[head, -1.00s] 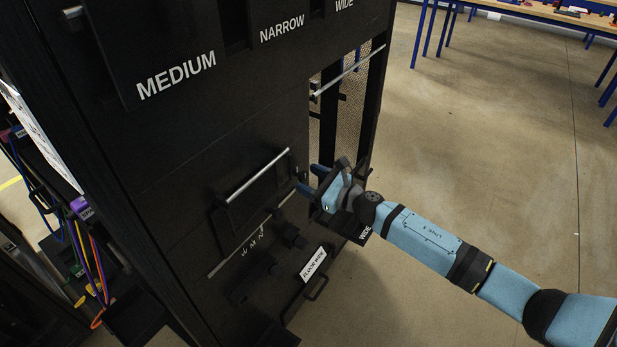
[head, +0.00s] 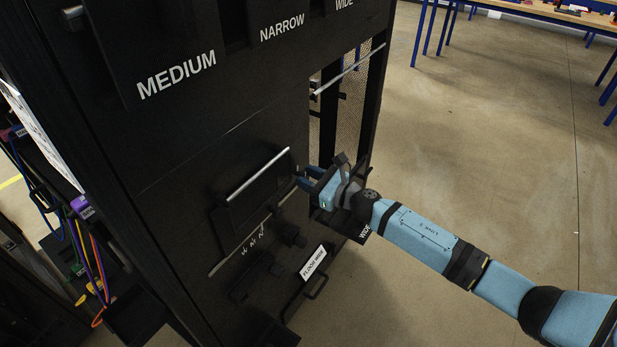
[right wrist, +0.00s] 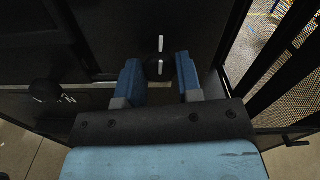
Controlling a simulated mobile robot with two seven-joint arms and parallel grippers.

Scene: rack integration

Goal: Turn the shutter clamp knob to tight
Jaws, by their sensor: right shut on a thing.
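The clamp knob (right wrist: 154,69) is a dark round knob on the black panel, seen in the right wrist view between the two blue fingers of my right gripper (right wrist: 159,82). A white line on the knob stands nearly in line with a white mark (right wrist: 161,43) on the panel above it. In the head view my right gripper (head: 308,178) reaches the rack panel from the right and is shut on the knob, which the fingers hide there. My left gripper is not in view.
A silver handle bar (head: 258,174) sits left of my right gripper. Below are a thin rail (head: 226,262), black fittings and a "FLOOR WIDE" label (head: 313,263). Another dark knob (right wrist: 45,91) is at left in the wrist view. Open floor (head: 490,160) lies to the right.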

